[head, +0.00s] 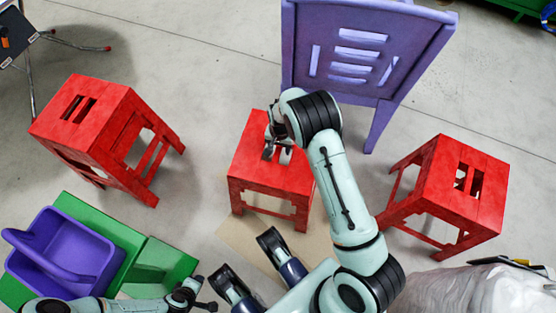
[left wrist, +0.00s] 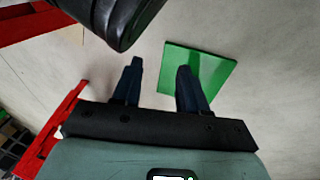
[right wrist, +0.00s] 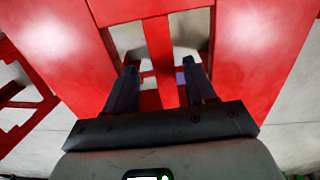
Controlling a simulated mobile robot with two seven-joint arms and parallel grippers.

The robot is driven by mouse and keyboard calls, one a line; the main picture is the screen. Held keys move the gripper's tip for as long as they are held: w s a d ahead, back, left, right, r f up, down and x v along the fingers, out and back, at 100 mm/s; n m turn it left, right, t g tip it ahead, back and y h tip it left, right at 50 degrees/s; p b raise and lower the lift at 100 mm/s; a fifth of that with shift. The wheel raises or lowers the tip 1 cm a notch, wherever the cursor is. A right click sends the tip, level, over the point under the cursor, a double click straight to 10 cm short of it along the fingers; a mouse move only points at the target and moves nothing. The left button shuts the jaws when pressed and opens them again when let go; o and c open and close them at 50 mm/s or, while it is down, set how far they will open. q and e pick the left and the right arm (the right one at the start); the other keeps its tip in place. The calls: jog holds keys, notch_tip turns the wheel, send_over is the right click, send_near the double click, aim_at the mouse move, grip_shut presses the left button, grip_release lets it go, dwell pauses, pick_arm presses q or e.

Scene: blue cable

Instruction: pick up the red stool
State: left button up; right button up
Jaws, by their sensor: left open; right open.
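Three red stools stand on the floor in the head view: a left one (head: 98,140), a middle one (head: 250,172) and a right one (head: 440,195). My right gripper (head: 277,156) is over the middle stool's seat, open and pointing down. In the right wrist view the open right gripper (right wrist: 160,70) straddles the bar between the two slots of a red seat (right wrist: 70,55). Whether the fingertips are inside the slots or just above them, I cannot tell. My left gripper (head: 208,298) is low at the left, away from the stools; its open, empty fingers (left wrist: 160,70) show in the left wrist view.
A purple chair (head: 362,50) stands close behind the middle stool. A purple basket (head: 60,255) sits on a green base (head: 120,235) at the lower left. A whitish plastic bag (head: 470,295) lies at the lower right. Grey floor between the stools is clear.

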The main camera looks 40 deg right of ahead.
jog(key=f, duration=0.1)
jog(key=f+b, duration=0.1)
jog(key=f, duration=0.1)
jog(key=f+b, duration=0.1)
jog(key=f, duration=0.1)
jog(key=shift+w, duration=0.35)
pick_arm(q)
jog(key=shift+g, duration=0.8)
jog(key=s+f, duration=0.3)
jog(key=shift+s+a+f, duration=0.15)
jog(key=shift+s+a, duration=0.1)
jog(key=shift+s, duration=0.15)
pick_arm(e)
grip_shut()
jog(key=shift+r, duration=0.1)
